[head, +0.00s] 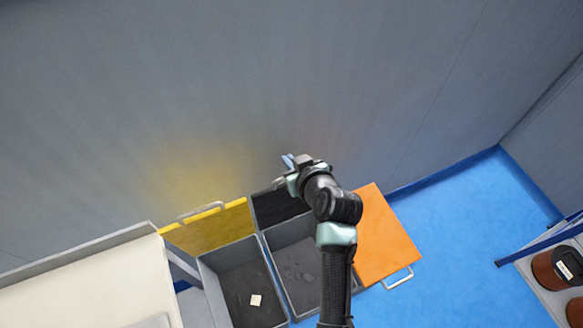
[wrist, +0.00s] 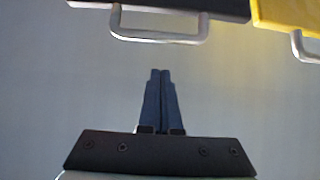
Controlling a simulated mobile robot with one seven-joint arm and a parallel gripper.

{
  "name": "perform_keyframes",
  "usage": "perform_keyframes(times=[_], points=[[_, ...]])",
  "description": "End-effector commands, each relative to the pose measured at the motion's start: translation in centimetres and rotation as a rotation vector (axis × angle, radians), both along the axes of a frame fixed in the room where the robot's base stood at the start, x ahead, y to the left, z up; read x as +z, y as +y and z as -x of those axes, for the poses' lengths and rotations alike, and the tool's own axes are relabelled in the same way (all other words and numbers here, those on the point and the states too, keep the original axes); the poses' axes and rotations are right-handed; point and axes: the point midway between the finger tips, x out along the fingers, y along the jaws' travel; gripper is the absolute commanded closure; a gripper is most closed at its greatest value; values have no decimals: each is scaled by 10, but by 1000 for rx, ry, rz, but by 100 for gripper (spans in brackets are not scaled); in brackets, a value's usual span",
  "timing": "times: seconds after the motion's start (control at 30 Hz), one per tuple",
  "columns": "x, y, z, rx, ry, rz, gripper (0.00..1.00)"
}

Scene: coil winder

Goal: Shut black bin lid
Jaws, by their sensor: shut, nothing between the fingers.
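The black lid (head: 280,207) stands raised at the wall side of the middle grey bin (head: 272,262), which is open. My arm hides part of this lid and bin. In the wrist view the black lid (wrist: 225,8) shows at the top edge with its silver handle (wrist: 160,36) hanging toward my fingers. My gripper (head: 287,159) is near the wall, by the top of the black lid. In the wrist view my gripper (wrist: 160,72) is shut and empty, its blue fingertips below the handle in the picture, with a visible gap between them.
A raised yellow lid (head: 210,228) with a handle is left of the black one, its bin (head: 222,276) open with a pale square inside. An orange lid (head: 383,238) lies flat to the right. The grey wall (head: 200,90) is close behind. Blue floor (head: 465,230) is free at right.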

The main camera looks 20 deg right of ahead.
Motion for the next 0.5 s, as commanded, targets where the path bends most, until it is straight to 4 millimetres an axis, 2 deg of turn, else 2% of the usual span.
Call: perform_keyframes(times=[0.27, 0.4, 0.5], points=[[-21, 1, -32, 0, 0, 0, 100], [-25, 0, -9, -3, 3, -1, 100], [-28, 0, 1, -3, 1, -1, 100]])
